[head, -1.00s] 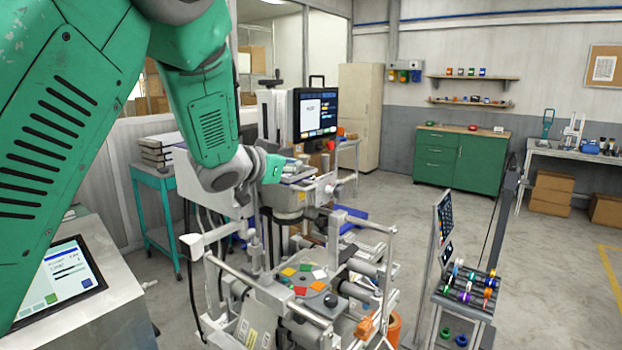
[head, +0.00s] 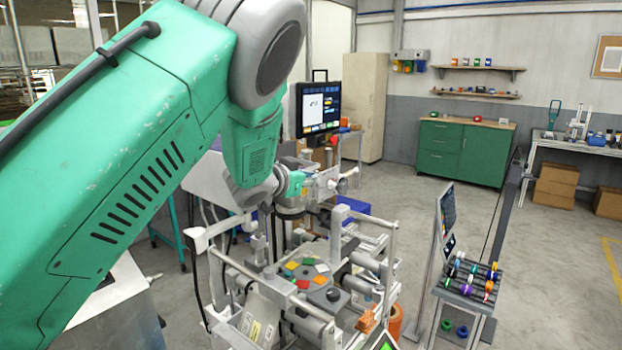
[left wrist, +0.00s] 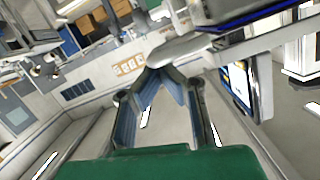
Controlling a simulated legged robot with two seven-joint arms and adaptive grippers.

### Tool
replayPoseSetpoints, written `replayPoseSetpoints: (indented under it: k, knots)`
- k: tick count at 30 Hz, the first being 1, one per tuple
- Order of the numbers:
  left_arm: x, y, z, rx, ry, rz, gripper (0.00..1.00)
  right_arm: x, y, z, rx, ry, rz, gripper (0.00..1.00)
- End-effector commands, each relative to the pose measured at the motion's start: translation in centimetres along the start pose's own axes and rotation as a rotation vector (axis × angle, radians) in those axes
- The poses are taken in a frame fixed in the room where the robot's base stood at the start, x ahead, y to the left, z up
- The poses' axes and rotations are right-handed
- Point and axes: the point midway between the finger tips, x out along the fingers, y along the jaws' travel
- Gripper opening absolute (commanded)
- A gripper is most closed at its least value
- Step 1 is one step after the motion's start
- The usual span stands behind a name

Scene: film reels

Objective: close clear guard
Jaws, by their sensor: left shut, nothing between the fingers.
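My left gripper (head: 300,183) is above and behind the plate, near the machine's upper parts, and small in the head view. In the left wrist view my left gripper (left wrist: 163,73) has its fingertips together, with nothing between them. My right gripper is not in view.
A monitor (head: 318,108) stands behind my left gripper. A rack of coloured reels (head: 469,278) and a tilted panel (head: 446,215) stand to the right of the machine. A green cabinet (head: 461,152) is at the back. Open floor lies between the cabinet and the machine.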

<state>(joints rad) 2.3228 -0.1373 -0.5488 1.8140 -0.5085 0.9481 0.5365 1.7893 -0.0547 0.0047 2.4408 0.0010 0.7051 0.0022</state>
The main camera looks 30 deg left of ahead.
Motion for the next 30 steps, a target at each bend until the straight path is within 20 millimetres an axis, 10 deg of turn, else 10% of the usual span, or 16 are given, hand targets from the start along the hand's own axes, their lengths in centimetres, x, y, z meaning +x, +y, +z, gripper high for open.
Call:
replayPoseSetpoints:
  k: [16, 30]
  knots:
    - [2.9, 2.4, 11.6, -0.002, -0.005, 0.001, 0.00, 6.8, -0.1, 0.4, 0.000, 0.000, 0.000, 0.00]
    - [3.2, 2.7, 13.1, -0.002, -0.010, 0.001, 0.00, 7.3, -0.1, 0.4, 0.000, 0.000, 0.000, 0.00]
